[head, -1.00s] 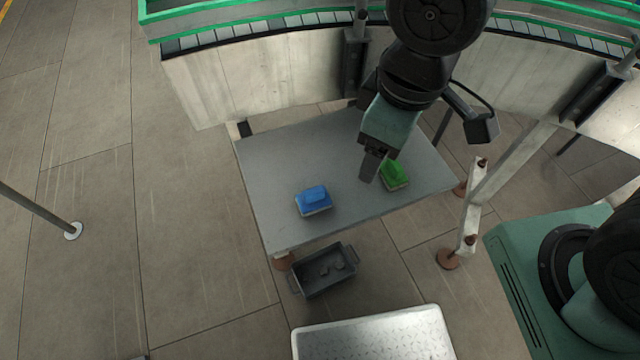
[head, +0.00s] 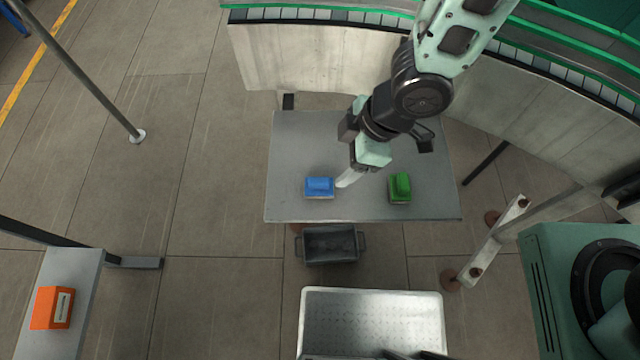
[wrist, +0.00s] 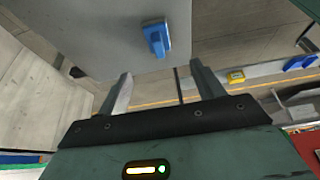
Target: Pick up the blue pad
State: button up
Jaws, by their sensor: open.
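The blue pad (head: 319,187) lies on the grey table near its front edge, left of the green pad. It has a raised blue grip on top and a pale underside. My gripper (head: 344,182) is just right of the blue pad in the head view, above the table. In the wrist view the blue pad (wrist: 156,38) is ahead of the two spread fingers, a little above the gap between them, and apart from them. My gripper (wrist: 160,85) is open and empty.
The green pad (head: 400,188) sits on the table (head: 290,150) to the right. A dark bin (head: 330,246) stands on the floor in front. A metal tray (head: 372,318) is nearer. An orange box (head: 51,308) rests on a side bench at left. The table's left part is clear.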

aim_at(321, 180)
jog(key=x, duration=0.7)
jog(key=shift+f+p, duration=0.1)
jog(key=shift+p, duration=0.2)
jog(key=shift+p+x, duration=1)
jog(key=shift+x, duration=1.65)
jog(key=shift+w, duration=0.15)
jog(key=c, duration=1.2)
jog(key=shift+o, duration=0.2)
notch_tip(321, 180, up, 10)
jog(key=shift+r+b, duration=0.1)
jog(key=shift+b, duration=0.7)
